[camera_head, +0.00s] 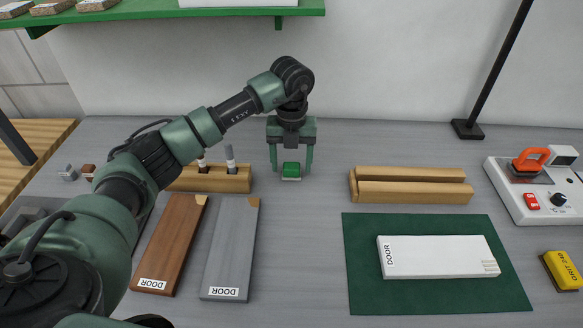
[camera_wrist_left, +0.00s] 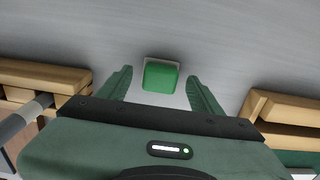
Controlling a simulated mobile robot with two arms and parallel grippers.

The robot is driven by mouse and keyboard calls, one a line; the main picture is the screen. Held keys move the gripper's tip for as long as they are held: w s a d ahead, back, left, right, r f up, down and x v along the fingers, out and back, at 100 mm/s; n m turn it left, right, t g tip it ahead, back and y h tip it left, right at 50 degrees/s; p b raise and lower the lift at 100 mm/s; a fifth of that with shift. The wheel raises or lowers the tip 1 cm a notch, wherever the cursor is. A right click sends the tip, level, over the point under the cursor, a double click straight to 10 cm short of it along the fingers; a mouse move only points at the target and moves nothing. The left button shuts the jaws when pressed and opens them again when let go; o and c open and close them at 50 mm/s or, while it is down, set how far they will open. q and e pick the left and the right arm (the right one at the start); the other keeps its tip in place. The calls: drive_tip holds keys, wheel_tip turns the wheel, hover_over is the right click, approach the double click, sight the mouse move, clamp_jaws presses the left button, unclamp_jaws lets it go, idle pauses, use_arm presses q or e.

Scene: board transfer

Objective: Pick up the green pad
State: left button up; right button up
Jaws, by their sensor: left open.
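The green pad (camera_head: 291,170) is a small block with a pale edge on the grey table, near the middle of the head view. In the left wrist view the green pad (camera_wrist_left: 160,76) lies between and slightly beyond the fingertips. My left gripper (camera_head: 291,170) points down over the pad, its fingers apart on either side of it. The left gripper also shows in the left wrist view (camera_wrist_left: 160,80), open, with gaps between both fingers and the pad. My right gripper is not in view.
A wooden holder with markers (camera_head: 210,180) stands left of the pad. A slotted wooden block (camera_head: 410,187) stands right. Brown (camera_head: 172,245) and grey (camera_head: 231,250) boards lie in front; a white board (camera_head: 438,257) lies on a green mat (camera_head: 362,290). A green shelf (camera_head: 160,10) hangs above.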

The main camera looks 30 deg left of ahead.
sight(291, 166)
use_arm(q)
clamp_jaws()
drive_tip(key=shift+r, duration=0.1)
drive_tip(key=shift+r+b, duration=0.35)
drive_tip(key=shift+r, duration=0.2)
drive_tip(key=shift+s+r+b, duration=0.2)
drive_tip(key=shift+r+b, duration=0.3)
drive_tip(key=shift+r, duration=0.55)
drive_tip(key=s+d+b, duration=0.1)
drive_tip(key=s+d, duration=0.1)
drive_tip(key=s, duration=0.2)
drive_tip(key=s+d+b, duration=0.1)
drive_tip(key=s+d, duration=0.1)
drive_tip(key=s, duration=0.3)
drive_tip(key=s+d+b, duration=0.1)
drive_tip(key=s+d, duration=0.2)
drive_tip(key=s, duration=0.2)
drive_tip(key=shift+s, duration=0.1)
drive_tip(key=shift+s+d, duration=0.4)
drive_tip(key=shift+s, duration=0.4)
